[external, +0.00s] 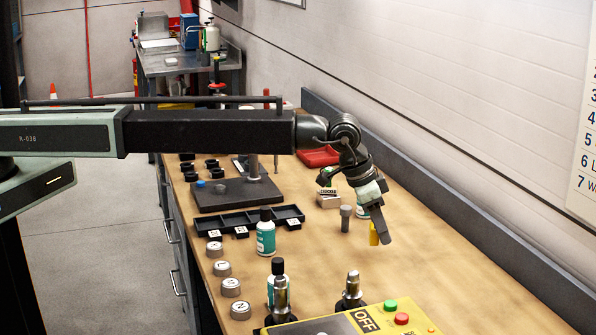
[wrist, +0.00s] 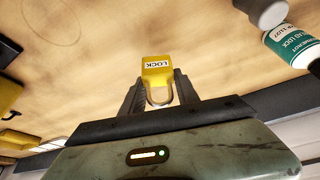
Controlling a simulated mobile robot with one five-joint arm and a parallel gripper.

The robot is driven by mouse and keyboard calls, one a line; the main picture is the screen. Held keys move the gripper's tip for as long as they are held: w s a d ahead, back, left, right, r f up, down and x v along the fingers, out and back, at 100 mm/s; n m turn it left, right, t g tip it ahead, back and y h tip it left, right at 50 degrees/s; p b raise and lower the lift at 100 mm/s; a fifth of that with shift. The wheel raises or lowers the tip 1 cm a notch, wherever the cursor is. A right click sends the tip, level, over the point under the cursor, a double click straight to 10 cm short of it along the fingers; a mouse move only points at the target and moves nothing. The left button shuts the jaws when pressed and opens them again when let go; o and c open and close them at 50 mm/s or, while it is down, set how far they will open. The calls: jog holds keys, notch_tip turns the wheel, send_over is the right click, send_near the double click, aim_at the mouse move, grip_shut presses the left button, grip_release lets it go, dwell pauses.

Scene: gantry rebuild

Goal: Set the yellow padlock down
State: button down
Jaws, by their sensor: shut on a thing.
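The yellow padlock (wrist: 156,70) is between the fingertips of my gripper (wrist: 158,90) in the wrist view. Its face is marked LOCK and its shackle points back toward the palm. In the external view my gripper (external: 381,232) points down over the right half of the wooden bench, and a yellow sliver of the padlock (external: 373,235) shows beside the finger. My gripper is shut on the padlock. I cannot tell whether the padlock touches the bench top (external: 330,265).
A teal and white bottle (wrist: 295,45) and a grey cylinder (wrist: 268,12) stand near my gripper. A yellow control box (external: 365,322) with green and red buttons is at the front. Lettered round weights (external: 222,268) line the left edge. Bare bench lies to the right.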

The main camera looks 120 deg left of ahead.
aim_at(389, 256)
jog(key=shift+w+a, duration=0.25)
jog(key=shift+w, duration=0.4)
notch_tip(389, 256, down, 4)
jog(key=b, duration=0.4)
jog(key=shift+s, duration=0.15)
jog(key=shift+r, duration=0.25)
jog(key=shift+f, duration=0.3)
jog(key=c, duration=0.9)
grip_release()
jog(key=shift+r, duration=0.1)
jog(key=p+v, duration=1.1)
jog(key=v, duration=0.1)
jog(key=shift+r+p, duration=0.2)
jog(key=shift+p, duration=0.1)
jog(key=shift+d, duration=0.15)
